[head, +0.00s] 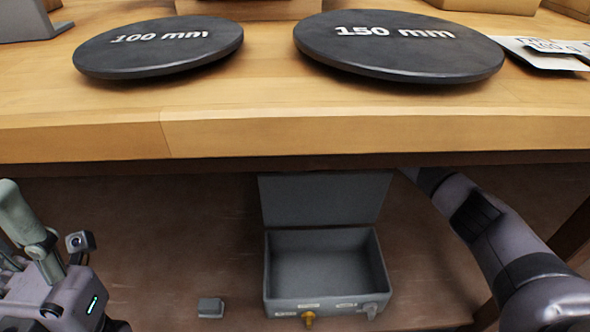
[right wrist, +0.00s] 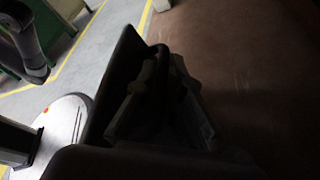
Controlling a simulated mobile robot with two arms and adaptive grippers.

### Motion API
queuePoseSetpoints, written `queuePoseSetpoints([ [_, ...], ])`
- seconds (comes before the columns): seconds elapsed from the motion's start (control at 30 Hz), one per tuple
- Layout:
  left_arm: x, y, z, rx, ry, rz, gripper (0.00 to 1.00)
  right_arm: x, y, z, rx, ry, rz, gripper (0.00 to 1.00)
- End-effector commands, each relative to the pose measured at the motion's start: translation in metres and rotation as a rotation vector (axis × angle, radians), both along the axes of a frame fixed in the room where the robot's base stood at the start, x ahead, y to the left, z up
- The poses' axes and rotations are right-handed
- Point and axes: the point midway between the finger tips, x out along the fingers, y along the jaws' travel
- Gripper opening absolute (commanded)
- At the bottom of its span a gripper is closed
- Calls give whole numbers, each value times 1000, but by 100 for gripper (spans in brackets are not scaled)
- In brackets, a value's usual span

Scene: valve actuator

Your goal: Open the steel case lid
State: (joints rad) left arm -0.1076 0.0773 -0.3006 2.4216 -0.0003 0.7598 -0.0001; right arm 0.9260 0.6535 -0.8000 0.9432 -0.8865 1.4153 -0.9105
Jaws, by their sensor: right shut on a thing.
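The grey steel case (head: 268,275) stands on the shelf under the table, and its inside looks empty. Its lid (head: 325,200) stands up at the back, and the tabletop edge hides the lid's top. My right arm reaches in from the right towards the lid's top right corner, and its gripper is hidden in the head view. In the right wrist view my right gripper (right wrist: 165,105) is dark and shut on the lid; the contact is hard to make out. Part of my left arm shows at the lower left of the head view; its fingertips cannot be made out.
The thick tabletop edge (head: 350,138) hangs over the case. Two black discs marked 100 mm (head: 160,55) and 150 mm (head: 400,58) lie on top. An orange knob (head: 308,318) is on the case front. A small grey block (head: 210,308) lies left of the case.

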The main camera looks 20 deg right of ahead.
Motion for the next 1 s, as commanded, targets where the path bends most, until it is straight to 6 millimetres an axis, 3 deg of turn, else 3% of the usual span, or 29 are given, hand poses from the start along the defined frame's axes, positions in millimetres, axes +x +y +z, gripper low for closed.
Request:
queuePoseSetpoints([
  [0.33, 0, 0, 1, 0, -1, 0, 46, 0, -1, 1, 1, 0, -1, 0],
  [0.37, 0, 0, 1, -1, -2, 0, 46, 0, -1, 1, 1, 0, -1, 11],
  [0.47, 0, 0, 1, -1, -3, 0, 46, 0, 0, 1, 1, 0, -1, 18],
  [0.77, -2, 1, 3, -4, -13, 1, 46, 0, -1, 0, 0, 0, 0, 18],
  [1.0, -1, 1, 2, -3, -9, 1, 46, 0, -28, 9, -1, -1, -4, 18],
])
